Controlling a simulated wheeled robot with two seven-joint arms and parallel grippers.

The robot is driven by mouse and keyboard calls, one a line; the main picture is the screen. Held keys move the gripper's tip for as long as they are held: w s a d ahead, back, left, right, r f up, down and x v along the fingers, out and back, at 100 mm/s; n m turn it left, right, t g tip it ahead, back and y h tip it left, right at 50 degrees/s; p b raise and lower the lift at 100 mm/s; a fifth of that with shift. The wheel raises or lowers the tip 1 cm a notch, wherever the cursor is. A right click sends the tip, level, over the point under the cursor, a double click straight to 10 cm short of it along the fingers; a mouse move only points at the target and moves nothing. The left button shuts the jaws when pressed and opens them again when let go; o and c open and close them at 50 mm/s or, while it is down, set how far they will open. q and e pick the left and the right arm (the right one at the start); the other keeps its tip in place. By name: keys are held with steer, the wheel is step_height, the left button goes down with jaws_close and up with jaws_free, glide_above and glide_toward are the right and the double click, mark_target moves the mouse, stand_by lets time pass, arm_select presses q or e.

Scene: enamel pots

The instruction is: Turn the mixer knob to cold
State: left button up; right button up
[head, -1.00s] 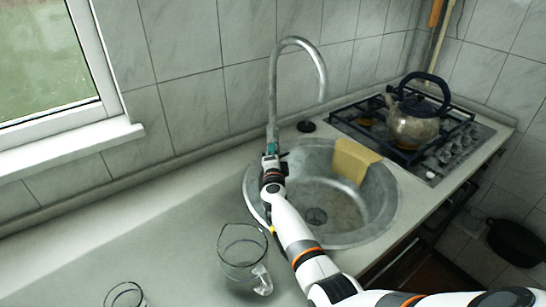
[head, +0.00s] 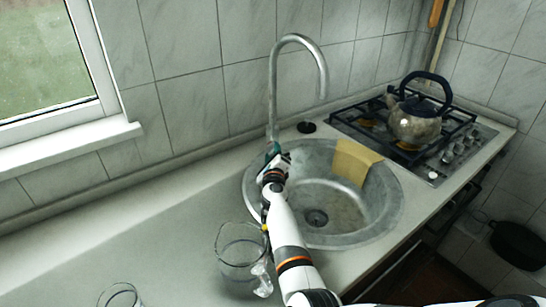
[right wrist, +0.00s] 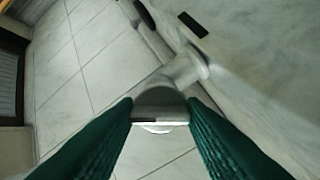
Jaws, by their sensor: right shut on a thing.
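The tall grey tap (head: 272,100) stands behind the sink, its spout arching to the right. My right gripper (head: 273,151) is at the foot of the tap, at the sink's left back edge. In the right wrist view, its two green fingers are closed on the sides of the grey mixer knob (right wrist: 160,97). The gripper hides most of the knob in the head view, and I cannot read any hot or cold mark. My left gripper is not in view.
A round metal sink (head: 385,215) has a yellow cloth (head: 353,161) over its back right rim. A glass jug (head: 241,252) stands close left of my right arm. Another glass (head: 120,296) is at the bottom left. A kettle (head: 414,122) sits on the gas hob (head: 440,165).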

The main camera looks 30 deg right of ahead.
steer(key=shift+f+m, duration=0.15)
steer(key=shift+m, duration=0.25)
steer(key=o, duration=1)
steer(key=shift+a, duration=0.1)
